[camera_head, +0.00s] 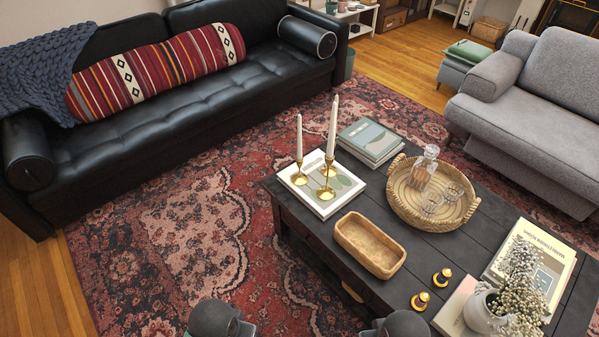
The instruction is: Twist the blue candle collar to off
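Two small gold-topped round pieces stand near the front edge of the dark coffee table (375,300): a nearer one (420,300) and a farther one (442,277). Their tops are gold with dark centres, and reddish-purple tones show low on the nearer one. They are too small to make out a blue collar or its setting. Two tall white candles, a shorter one (299,137) and a taller one (332,128), stand upright in brass holders on a pale book (321,206). Neither gripper shows; only dark rounded parts of my arms appear at the bottom edge.
A wooden tray (352,251) lies left of the small gold pieces. A round wicker tray (402,205) holds a decanter and glasses. A flower vase (483,312) stands at the front right. Green books (370,141) lie behind. Rug (180,235) lies open left of the table.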

